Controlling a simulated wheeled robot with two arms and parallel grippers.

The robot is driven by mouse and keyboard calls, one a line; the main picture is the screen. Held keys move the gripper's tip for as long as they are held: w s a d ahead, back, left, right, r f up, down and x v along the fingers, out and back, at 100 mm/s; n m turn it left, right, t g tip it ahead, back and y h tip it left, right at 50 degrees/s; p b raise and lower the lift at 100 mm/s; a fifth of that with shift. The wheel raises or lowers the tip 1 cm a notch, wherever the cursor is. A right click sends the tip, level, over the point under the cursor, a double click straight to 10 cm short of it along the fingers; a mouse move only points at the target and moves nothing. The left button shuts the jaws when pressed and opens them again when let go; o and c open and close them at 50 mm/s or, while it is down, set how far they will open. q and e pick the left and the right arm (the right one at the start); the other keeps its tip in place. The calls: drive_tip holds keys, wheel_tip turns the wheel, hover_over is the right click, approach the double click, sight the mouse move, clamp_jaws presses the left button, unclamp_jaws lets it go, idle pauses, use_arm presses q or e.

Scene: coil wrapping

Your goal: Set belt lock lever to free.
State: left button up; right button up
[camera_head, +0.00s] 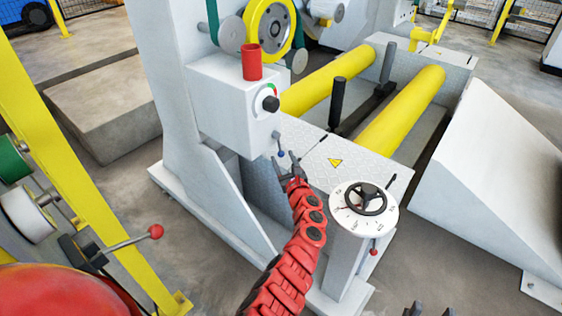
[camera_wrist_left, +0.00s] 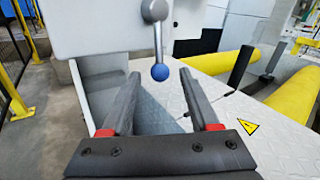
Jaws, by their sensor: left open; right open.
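A short grey lever with a blue ball knob (camera_head: 281,153) hangs down from the side of the white machine housing (camera_head: 215,105). I see no label on it, but it is the lever nearest my left gripper. In the left wrist view the lever (camera_wrist_left: 158,42) points almost straight down, its blue ball (camera_wrist_left: 160,72) just beyond the fingertips and between them in the picture. My left gripper (camera_head: 289,161) is open and empty; contact with the lever does not show. My right gripper (camera_head: 429,308) is open at the bottom edge, mostly cut off.
A black dial knob (camera_head: 270,103) and a red cylinder (camera_head: 252,62) are on the housing. A handwheel pedestal (camera_head: 363,208) stands right of my left arm. Yellow rollers (camera_head: 402,110) lie behind the tread plate (camera_head: 325,158). A red-ball lever (camera_head: 155,231) is at lower left.

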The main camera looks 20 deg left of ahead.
use_arm(q)
drive_tip(key=shift+f+b+x, duration=0.2)
drive_tip(key=shift+b+x, duration=0.4)
drive_tip(key=shift+x, duration=0.4)
drive_tip(key=shift+w+a+r, duration=0.2)
drive_tip(key=shift+w+a, duration=0.05)
drive_tip(key=shift+w, duration=0.15)
clamp_jaws()
idle(0.5)
